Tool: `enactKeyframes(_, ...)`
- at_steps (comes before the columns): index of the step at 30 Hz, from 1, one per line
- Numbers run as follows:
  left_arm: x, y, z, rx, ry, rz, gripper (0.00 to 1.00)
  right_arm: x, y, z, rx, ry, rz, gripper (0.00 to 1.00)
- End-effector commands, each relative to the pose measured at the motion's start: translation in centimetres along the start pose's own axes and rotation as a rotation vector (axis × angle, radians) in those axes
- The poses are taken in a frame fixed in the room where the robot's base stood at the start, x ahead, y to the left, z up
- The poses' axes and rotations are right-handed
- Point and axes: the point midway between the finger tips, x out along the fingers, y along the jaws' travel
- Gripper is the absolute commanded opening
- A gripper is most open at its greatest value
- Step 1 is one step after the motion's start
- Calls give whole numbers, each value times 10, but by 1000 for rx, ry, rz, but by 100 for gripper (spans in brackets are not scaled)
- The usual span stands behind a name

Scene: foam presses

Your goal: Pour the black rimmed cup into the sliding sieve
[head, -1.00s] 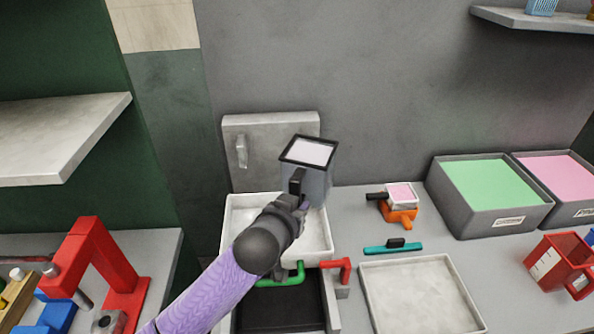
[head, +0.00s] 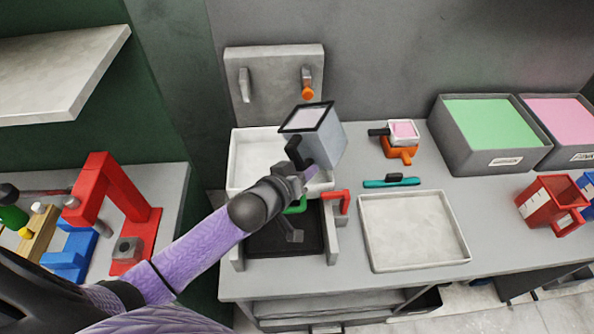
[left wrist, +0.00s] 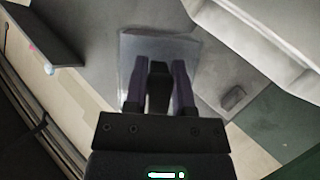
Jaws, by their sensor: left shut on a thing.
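The black rimmed cup (head: 327,140) is a clear, squarish cup with a black rim and black handle. It is tilted, its mouth leaning up and left, with a pale surface inside. My left gripper (head: 306,174) is shut on its handle, and the left wrist view shows the fingers (left wrist: 160,72) on either side of it. The cup hangs above the right side of the white basin (head: 240,160). The sieve seems to be the unit with a green handle (head: 296,206) over a dark tray (head: 262,240), partly hidden by my arm. My right gripper is not in view.
A red-handled piece (head: 340,196) stands right of the dark tray. Green (head: 490,125) and pink bins stand behind. A red press (head: 110,190) is left.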

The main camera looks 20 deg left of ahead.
Motion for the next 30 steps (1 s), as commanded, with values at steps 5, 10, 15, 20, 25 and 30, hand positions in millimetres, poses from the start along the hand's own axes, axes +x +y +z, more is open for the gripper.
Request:
enactKeyframes(5, 1, 6, 2, -127, 1, 55, 0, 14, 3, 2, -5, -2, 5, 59)
enactKeyframes(10, 1, 9, 2, -225, 0, 95, 0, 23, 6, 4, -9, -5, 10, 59)
enactKeyframes(15, 1, 12, 3, -314, -1, 132, 0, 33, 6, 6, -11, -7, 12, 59)
enactKeyframes(20, 2, 14, 3, -384, -1, 161, 0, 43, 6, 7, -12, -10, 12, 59)
enactKeyframes(25, 2, 15, 4, -455, -1, 191, 0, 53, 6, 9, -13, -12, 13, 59)
enactKeyframes(30, 2, 15, 4, -520, -2, 218, 0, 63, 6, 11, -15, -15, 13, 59)
